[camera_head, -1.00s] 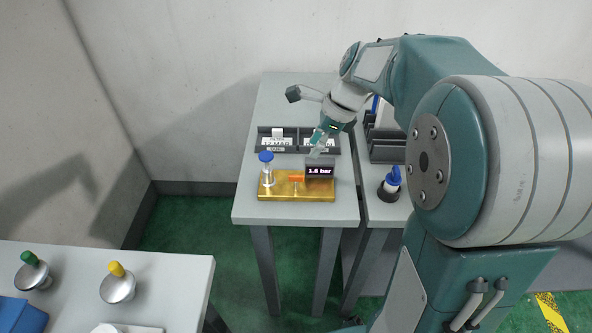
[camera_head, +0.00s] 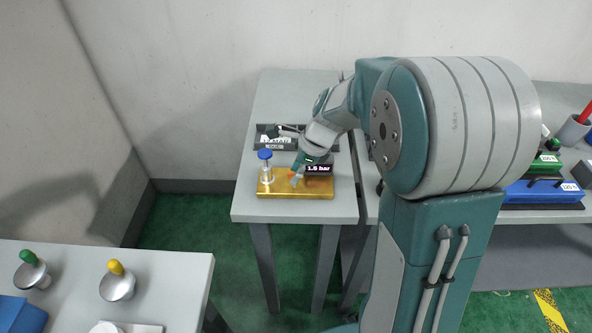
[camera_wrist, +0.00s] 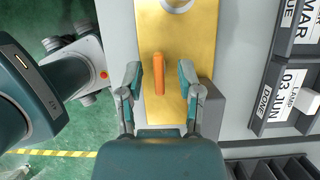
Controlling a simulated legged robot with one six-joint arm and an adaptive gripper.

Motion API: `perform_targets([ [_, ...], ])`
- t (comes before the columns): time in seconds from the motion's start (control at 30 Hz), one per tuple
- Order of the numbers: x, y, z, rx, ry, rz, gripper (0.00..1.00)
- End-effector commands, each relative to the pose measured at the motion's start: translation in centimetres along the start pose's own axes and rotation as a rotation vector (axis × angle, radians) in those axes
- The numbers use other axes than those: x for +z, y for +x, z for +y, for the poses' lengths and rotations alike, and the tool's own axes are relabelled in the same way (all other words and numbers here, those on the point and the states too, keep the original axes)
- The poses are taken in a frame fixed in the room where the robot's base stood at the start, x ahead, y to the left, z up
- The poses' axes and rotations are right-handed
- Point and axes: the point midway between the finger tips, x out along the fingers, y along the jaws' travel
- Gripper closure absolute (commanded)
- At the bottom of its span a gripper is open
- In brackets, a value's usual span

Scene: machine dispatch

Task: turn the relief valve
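The relief valve's orange handle (camera_wrist: 159,73) stands on a gold plate (camera_wrist: 205,45) in the wrist view, its long side running up and down the picture. My gripper (camera_wrist: 160,77) is open, with one finger to each side of the handle and a gap on both sides. In the head view my gripper (camera_head: 297,178) is low over the gold plate (camera_head: 268,187) and hides most of the handle. A dark display (camera_head: 319,169) beside it reads about 1.6 bar.
A blue-capped post (camera_head: 265,165) stands at the plate's left end. Labelled dark trays (camera_head: 275,140) lie behind the plate. A nearer table (camera_head: 170,285) holds a green and a yellow knob at lower left.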

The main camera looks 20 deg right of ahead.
Motion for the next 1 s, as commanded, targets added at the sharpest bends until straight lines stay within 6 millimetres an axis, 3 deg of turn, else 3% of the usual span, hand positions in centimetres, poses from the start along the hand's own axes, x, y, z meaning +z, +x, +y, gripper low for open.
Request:
perform_targets([
  [0.03, 0.00, -0.02, 0.00, 0.000, 0.000, 0.000, 0.80],
  [0.07, 0.00, -0.02, 0.00, 0.000, 0.000, 0.000, 0.93],
  [0.1, 0.00, -0.03, 0.00, 0.000, 0.000, 0.000, 1.00],
  [0.57, 0.00, -0.04, -0.10, 0.011, -0.033, 0.001, 1.00],
  [1.0, 0.04, -0.04, -0.25, 0.128, -0.317, 0.000, 1.00],
])
